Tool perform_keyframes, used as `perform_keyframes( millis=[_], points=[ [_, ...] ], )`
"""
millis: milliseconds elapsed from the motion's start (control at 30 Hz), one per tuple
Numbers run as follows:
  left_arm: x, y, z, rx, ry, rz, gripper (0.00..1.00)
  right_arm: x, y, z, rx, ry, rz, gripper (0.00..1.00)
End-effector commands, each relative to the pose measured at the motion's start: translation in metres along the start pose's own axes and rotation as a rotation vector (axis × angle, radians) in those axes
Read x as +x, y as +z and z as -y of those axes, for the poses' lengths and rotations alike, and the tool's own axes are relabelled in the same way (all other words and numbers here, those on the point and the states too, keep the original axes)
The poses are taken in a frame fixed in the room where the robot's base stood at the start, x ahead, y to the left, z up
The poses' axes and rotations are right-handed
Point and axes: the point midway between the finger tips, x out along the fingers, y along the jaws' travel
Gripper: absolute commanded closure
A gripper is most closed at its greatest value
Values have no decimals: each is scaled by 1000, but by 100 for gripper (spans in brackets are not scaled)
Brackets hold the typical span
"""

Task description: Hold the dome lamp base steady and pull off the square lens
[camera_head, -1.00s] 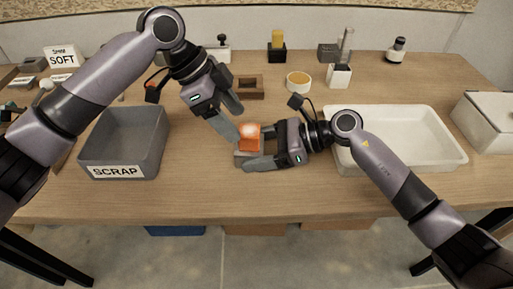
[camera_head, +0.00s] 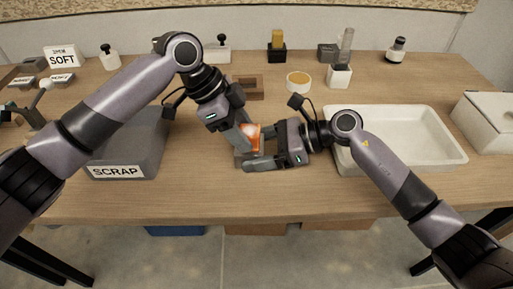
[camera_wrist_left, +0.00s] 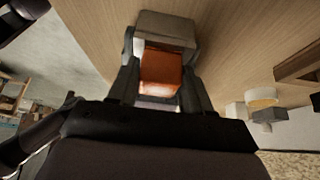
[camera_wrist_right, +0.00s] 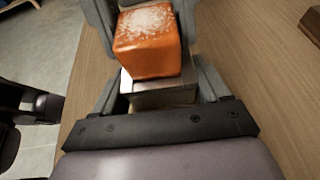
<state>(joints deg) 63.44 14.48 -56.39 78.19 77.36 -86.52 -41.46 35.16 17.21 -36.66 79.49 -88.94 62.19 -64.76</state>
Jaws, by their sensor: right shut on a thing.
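The orange square lens (camera_head: 253,132) sits on the grey lamp base (camera_head: 241,158) near the table's front middle. Both show in the left wrist view, the lens (camera_wrist_left: 161,75) between my left fingers and the base (camera_wrist_left: 166,27) beyond it. My right gripper (camera_head: 256,154) is shut on the base from the right; the right wrist view shows the base (camera_wrist_right: 160,92) between its fingers, below the lens (camera_wrist_right: 147,42). My left gripper (camera_head: 245,138) reaches down from upper left, its open fingers on either side of the lens. Finger contact with the lens is unclear.
A grey SCRAP bin (camera_head: 120,158) stands to the left, partly behind my left arm. A white tray (camera_head: 440,153) is to the right, partly under my right arm. A brown wooden frame (camera_head: 262,87) and a round yellow-topped dish (camera_head: 299,80) stand behind the lamp.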

Motion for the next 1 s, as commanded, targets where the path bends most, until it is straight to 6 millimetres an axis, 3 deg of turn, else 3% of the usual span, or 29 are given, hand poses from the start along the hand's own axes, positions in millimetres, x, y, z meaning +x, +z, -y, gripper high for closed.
perform_keyframes(
  millis=[533, 1000],
  points=[
    [-4, -2, 0, 1, -1, -1, 90, 0, 1, 0, 0, 0, 1, 68],
    [-20, -11, 0, 2, -1, -2, 90, 0, 1, 0, 0, -1, 1, 68]
  ],
)
